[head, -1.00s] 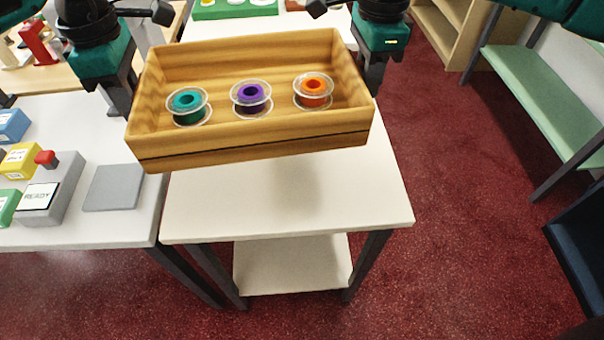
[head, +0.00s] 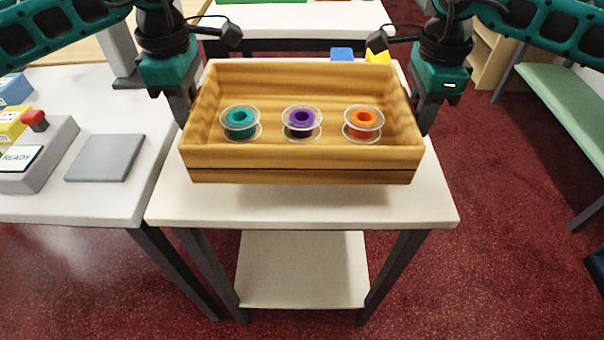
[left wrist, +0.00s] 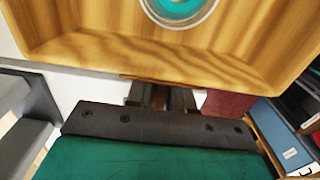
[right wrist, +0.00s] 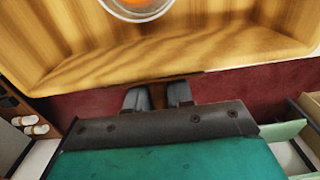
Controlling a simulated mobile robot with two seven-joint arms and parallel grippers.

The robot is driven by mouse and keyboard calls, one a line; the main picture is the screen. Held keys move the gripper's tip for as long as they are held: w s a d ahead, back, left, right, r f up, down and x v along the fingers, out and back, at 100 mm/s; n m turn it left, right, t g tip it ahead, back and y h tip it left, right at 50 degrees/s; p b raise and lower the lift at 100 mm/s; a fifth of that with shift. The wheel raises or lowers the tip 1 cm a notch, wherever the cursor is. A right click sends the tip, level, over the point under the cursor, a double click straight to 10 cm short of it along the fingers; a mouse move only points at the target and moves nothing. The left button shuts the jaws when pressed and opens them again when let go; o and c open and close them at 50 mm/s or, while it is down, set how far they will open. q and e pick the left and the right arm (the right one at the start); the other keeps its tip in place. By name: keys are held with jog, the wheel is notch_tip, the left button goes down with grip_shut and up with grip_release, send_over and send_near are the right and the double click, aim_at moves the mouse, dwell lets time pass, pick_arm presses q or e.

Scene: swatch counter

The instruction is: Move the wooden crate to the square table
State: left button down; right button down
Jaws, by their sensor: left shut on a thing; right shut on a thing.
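The wooden crate (head: 300,160) is over the white table (head: 300,208) with a lower shelf, level in the head view. Its shadow falls on the top; I cannot tell whether it touches. Teal (head: 240,122), purple (head: 302,122) and orange (head: 363,123) spools stand inside it in a row. My left gripper (head: 188,108) is shut on the crate's left end wall, and the left wrist view shows its fingers (left wrist: 160,98) at the wall. My right gripper (head: 424,115) is shut on the right end wall, with its fingers (right wrist: 157,96) under the rim in the right wrist view.
A counter at left holds a grey device (head: 42,155) with a red button and a flat grey pad (head: 106,157). A blue block (head: 342,54) and a yellow block (head: 377,56) show behind the crate. A green bench (head: 565,95) stands at right, with red floor between.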

pick_arm(q)
jog(key=shift+f+b, duration=0.35)
jog(key=shift+f, duration=0.35)
pick_arm(e)
jog(key=shift+f, duration=0.7)
pick_arm(q)
jog(key=shift+f, duration=0.15)
pick_arm(e)
jog(key=shift+f, duration=0.2)
